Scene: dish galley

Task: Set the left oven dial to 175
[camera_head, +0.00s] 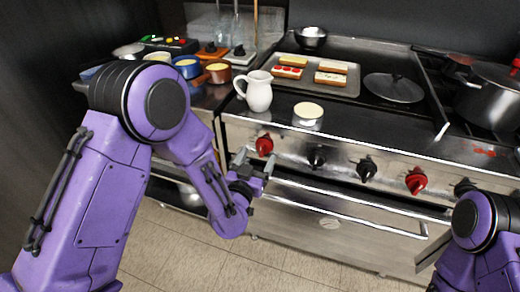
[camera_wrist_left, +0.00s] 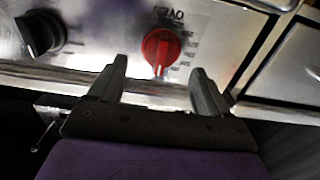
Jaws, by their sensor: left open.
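The left oven dial (camera_head: 264,145) is a red knob on the steel front panel of the range. In the left wrist view the red dial (camera_wrist_left: 160,50) shows upside-down lettering above it and small marks around its edge. My left gripper (camera_head: 254,163) is just in front of and below this dial, its fingers pointing at the panel. In the left wrist view my left gripper (camera_wrist_left: 157,70) is open, with the dial between and slightly beyond its fingertips, and no contact is visible. The dial's exact setting is too small to read. My right arm shows at the right edge; its gripper is out of view.
Black knobs (camera_head: 317,157) (camera_head: 367,169) and another red dial (camera_head: 416,181) line the panel. The oven door handle (camera_head: 345,213) runs below. The floor in front is clear.

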